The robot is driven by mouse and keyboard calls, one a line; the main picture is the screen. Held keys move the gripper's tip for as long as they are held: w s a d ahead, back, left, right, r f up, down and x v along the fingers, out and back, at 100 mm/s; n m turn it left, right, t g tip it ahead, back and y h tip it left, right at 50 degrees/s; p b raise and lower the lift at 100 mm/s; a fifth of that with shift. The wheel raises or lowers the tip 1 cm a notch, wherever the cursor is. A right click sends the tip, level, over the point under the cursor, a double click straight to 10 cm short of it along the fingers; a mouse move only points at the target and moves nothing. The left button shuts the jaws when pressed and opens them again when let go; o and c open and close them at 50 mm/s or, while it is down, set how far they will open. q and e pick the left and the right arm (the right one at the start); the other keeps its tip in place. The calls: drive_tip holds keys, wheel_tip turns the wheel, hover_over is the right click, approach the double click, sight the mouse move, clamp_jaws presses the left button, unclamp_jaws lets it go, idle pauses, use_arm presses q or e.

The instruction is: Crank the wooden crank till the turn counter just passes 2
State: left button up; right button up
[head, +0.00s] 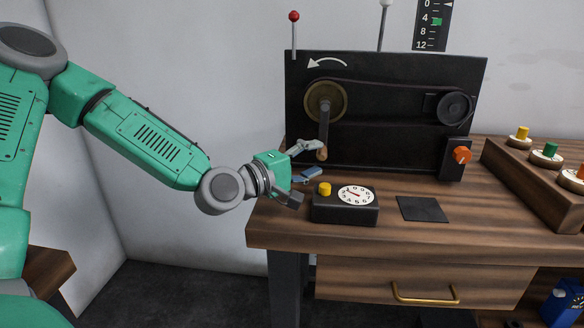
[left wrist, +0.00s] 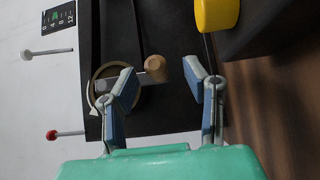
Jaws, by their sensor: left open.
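The wooden crank handle (head: 322,154) hangs at the lower end of a crank arm (head: 324,122), below a brass wheel (head: 311,101) on the black panel. My left gripper (head: 312,160) is open around or just in front of the handle; I cannot tell whether it touches. In the left wrist view the round handle end (left wrist: 155,69) shows between the spread fingertips (left wrist: 160,68). The turn counter (head: 346,212) is a black box with a yellow button and a white dial; its red needle points up and left. My right gripper is not in view.
A curved white arrow (head: 327,63) on the panel points left. A belt runs to a pulley (head: 455,108) at right. An orange knob (head: 461,155), a dark square plate (head: 422,208) and a wooden block with coloured pegs (head: 540,180) are to the right.

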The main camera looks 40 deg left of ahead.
use_arm(q)
drive_tip(key=v, duration=0.6)
drive_tip(key=shift+s+a+f, duration=0.1)
drive_tip(key=shift+s+f, duration=0.05)
drive_tip(key=shift+s, duration=0.6)
drive_tip(key=c, duration=0.7)
drive_tip(key=shift+g+y, duration=0.4)
drive_tip(key=shift+y, duration=0.2)
drive_tip(key=a+r+p, duration=0.1)
drive_tip(key=p, duration=0.4)
drive_tip(key=a+r+p, duration=0.1)
drive_tip(key=a+p, duration=0.1)
drive_tip(key=p, duration=0.4)
drive_tip(key=shift+a+r+p, duration=0.3)
drive_tip(key=shift+r, duration=0.05)
clamp_jaws()
drive_tip(key=s+a+r+m+p, duration=0.1)
drive_tip(key=s+a+m+p, duration=0.15)
drive_tip(key=p, duration=0.85)
drive_tip(key=w+d+f, duration=0.2)
drive_tip(key=w+d, duration=0.3)
drive_tip(key=w, duration=0.6)
drive_tip(key=shift+d+f+n+g, duration=0.25)
drive_tip(key=shift+f+n+g, duration=0.1)
drive_tip(key=shift+g, duration=0.05)
